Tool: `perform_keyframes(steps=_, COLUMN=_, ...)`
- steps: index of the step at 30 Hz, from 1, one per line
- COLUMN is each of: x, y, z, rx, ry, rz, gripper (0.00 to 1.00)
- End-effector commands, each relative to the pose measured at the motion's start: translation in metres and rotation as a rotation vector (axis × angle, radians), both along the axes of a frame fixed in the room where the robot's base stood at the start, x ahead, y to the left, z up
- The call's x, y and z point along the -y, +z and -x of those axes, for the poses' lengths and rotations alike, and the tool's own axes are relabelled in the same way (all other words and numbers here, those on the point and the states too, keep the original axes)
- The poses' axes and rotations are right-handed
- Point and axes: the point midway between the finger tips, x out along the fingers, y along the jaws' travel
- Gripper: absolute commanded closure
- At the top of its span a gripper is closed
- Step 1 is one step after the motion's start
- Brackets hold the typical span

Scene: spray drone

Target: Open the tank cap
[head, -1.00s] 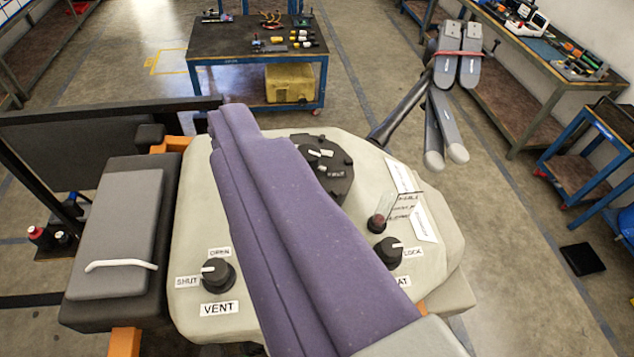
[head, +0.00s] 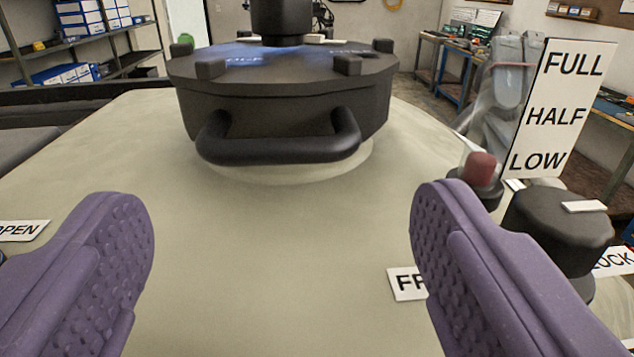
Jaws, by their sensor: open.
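The tank cap (head: 284,85) is a large black disc with several knobs around its rim and a dark post on its top. It sits on the pale tank (head: 250,255) ahead of me. A thick black loop handle (head: 278,150) sticks out from the cap's near side. My gripper (head: 282,225) has two purple padded fingers spread wide apart. They are nearer to me than the cap, one on each side, touching nothing that I can see.
An OPEN label (head: 22,231) is at left. The tank top between my fingers is clear. Shelves and workbenches stand behind.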

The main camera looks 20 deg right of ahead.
Motion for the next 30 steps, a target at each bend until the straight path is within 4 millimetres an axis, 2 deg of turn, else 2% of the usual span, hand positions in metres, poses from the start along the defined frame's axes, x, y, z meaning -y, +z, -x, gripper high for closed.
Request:
perform_keyframes(steps=3, x=0.006, y=0.002, z=-0.021, rx=-0.001, ry=0.0, rz=0.002, gripper=0.16)
perform_keyframes(steps=9, x=0.013, y=0.001, z=-0.043, rx=0.0, ry=0.0, rz=0.001, gripper=0.16)
perform_keyframes(steps=18, x=0.013, y=0.001, z=-0.047, rx=0.0, ry=0.0, rz=0.0, gripper=0.16)
perform_keyframes(steps=26, x=0.014, y=0.001, z=-0.047, rx=0.0, ry=-0.001, rz=0.0, gripper=0.76)
perform_keyframes(steps=27, x=0.014, y=0.001, z=-0.047, rx=0.0, ry=-0.001, rz=0.0, gripper=0.81)
perform_keyframes(steps=30, x=0.014, y=0.002, z=-0.046, rx=-0.002, ry=-0.001, rz=-0.001, gripper=0.81)
